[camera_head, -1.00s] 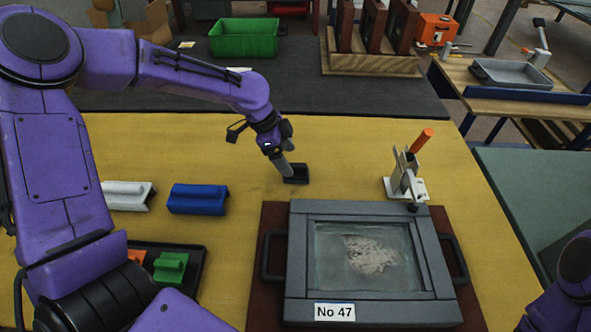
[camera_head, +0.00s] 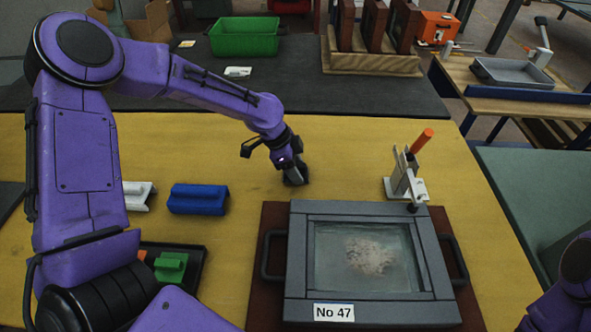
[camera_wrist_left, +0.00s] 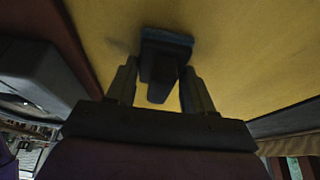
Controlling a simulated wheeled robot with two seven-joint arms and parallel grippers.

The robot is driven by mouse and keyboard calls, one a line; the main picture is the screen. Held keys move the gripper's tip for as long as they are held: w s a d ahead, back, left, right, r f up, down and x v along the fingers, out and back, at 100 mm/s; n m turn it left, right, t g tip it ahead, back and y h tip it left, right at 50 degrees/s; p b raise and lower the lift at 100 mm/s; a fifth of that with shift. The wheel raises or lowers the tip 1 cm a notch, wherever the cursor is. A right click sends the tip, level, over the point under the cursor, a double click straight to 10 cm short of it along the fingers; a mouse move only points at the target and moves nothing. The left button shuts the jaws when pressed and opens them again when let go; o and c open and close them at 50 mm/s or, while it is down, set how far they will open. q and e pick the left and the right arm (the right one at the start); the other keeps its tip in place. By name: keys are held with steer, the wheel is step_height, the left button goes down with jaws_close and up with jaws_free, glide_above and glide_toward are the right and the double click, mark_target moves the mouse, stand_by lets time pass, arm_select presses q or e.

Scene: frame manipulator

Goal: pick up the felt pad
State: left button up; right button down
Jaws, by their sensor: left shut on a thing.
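The felt pad (camera_wrist_left: 167,38) is a small dark block with a bluish-grey base, and in the wrist view it sits between my two fingers. In the head view it is a dark shape (camera_head: 297,180), mostly hidden by my gripper, above the yellow table behind the framed panel. My left gripper (camera_head: 292,172) points down and is shut on the pad; its fingers also show in the wrist view (camera_wrist_left: 160,82). I cannot tell whether the pad touches the table. My right gripper is out of view.
The grey framed panel (camera_head: 298,240) labelled No 47 lies in front, with a toggle clamp (camera_head: 405,180) with an orange handle behind its right side. A blue block (camera_head: 197,199), a white block (camera_head: 137,195) and a black tray (camera_head: 200,262) lie left. Yellow table around the pad is clear.

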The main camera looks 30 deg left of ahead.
arm_select(q)
steer(key=shift+r, duration=0.55)
steer(key=s+d+r, duration=0.9)
steer(key=d+r, duration=0.1)
steer(key=r, duration=0.2)
steer(key=shift+s+d+b, duration=0.15)
steer(key=shift+s+b, duration=0.15)
